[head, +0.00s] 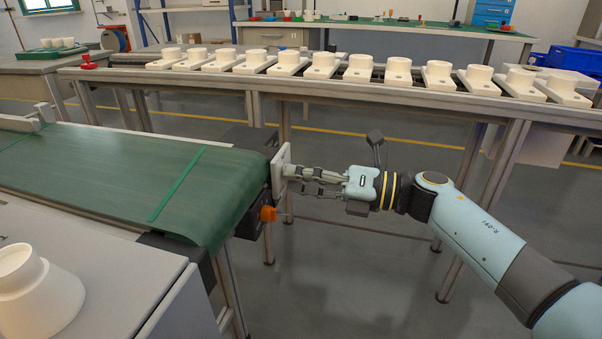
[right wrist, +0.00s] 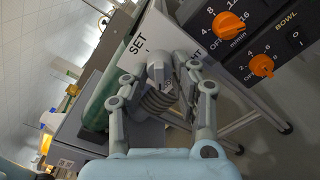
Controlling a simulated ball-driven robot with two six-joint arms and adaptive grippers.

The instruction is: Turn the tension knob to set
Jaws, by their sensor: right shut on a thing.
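A white plate (head: 281,169) stands at the near right end of the green belt. In the right wrist view the plate (right wrist: 155,32) carries the word "SET" and a second word partly covered by a finger. My right gripper (head: 290,173) reaches the plate from the right. In the right wrist view its fingers (right wrist: 172,68) are shut at the plate, on what appears to be the tension knob. The fingers hide most of the knob, so I cannot tell where it points. My left gripper is not in view.
An orange knob (head: 268,214) sits just below the plate. In the right wrist view a dark panel has two orange knobs, one upper (right wrist: 228,25) and one lower (right wrist: 262,65) by "BOWL". A rail behind holds several white cups (head: 361,66). A white funnel-shaped part (head: 35,295) stands at the left front.

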